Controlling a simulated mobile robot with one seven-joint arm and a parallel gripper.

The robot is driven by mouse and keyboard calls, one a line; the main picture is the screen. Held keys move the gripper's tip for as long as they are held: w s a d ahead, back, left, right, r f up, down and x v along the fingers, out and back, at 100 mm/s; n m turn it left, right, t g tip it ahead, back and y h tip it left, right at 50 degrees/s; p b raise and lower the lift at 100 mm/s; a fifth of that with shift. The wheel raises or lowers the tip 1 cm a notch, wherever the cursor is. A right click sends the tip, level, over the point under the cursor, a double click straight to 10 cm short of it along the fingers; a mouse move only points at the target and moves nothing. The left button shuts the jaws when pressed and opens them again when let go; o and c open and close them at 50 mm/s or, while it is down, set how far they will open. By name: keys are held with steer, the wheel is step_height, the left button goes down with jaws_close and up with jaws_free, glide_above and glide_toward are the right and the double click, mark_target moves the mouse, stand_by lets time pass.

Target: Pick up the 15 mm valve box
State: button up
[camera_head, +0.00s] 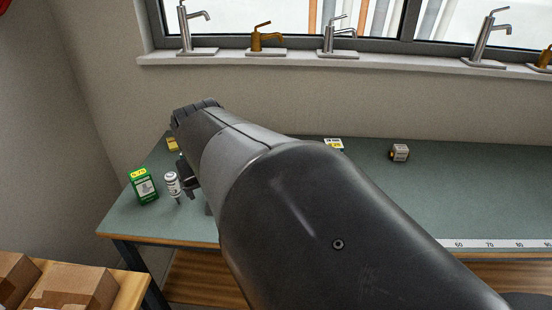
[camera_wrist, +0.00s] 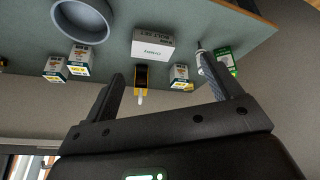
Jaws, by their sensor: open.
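In the wrist view, my gripper (camera_wrist: 163,68) is open, with a finger on each side and nothing held between them. A white box (camera_wrist: 152,44) with dark print stands on the bench beyond the fingers. A small white and yellow box (camera_wrist: 180,78) is near the right finger. Two more white and yellow boxes (camera_wrist: 78,60) (camera_wrist: 54,69) are to the left. I cannot read which one is marked 15 mm. In the head view, my arm hides most of the bench middle, and only a dark part of my gripper (camera_head: 187,177) shows beside the white bottle.
A green box (camera_head: 144,187) and a white bottle (camera_head: 173,185) stand at the bench's left end.

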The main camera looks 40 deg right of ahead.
steer(key=w+d+f+m, duration=0.1)
steer(key=w+d+f, duration=0.15)
steer(key=d, duration=0.45)
steer(key=w+d+f+m+g, duration=0.1)
steer(key=w+d, duration=0.3)
steer(key=d, duration=0.3)
steer(key=w+d+f+m, duration=0.2)
steer(key=w+d, duration=0.1)
steer(key=d, duration=0.4)
steer(key=d+f, duration=0.2)
steer(key=d, duration=0.3)
steer(key=s+d+f+m, duration=0.1)
steer(key=d+f, duration=0.1)
steer(key=d, duration=0.3)
steer(key=d+f+m, duration=0.1)
steer(key=d+f, duration=0.1)
steer(key=d, duration=0.3)
steer(key=shift+s+d+f+h, duration=0.1)
steer(key=shift+s+f+h, duration=0.05)
steer(key=shift+f+h, duration=0.15)
steer(key=x, duration=0.4)
steer(key=shift+d+f, duration=0.15)
steer(key=shift+s+a+x, duration=0.15)
steer(key=shift+x, duration=1.45)
steer(key=shift+s+a+x, duration=0.15)
steer(key=shift+x, duration=1.45)
steer(key=shift+f, duration=0.2)
steer(key=shift+c, duration=0.4)
steer(key=c, duration=1.1)
steer(key=shift+r, duration=0.1)
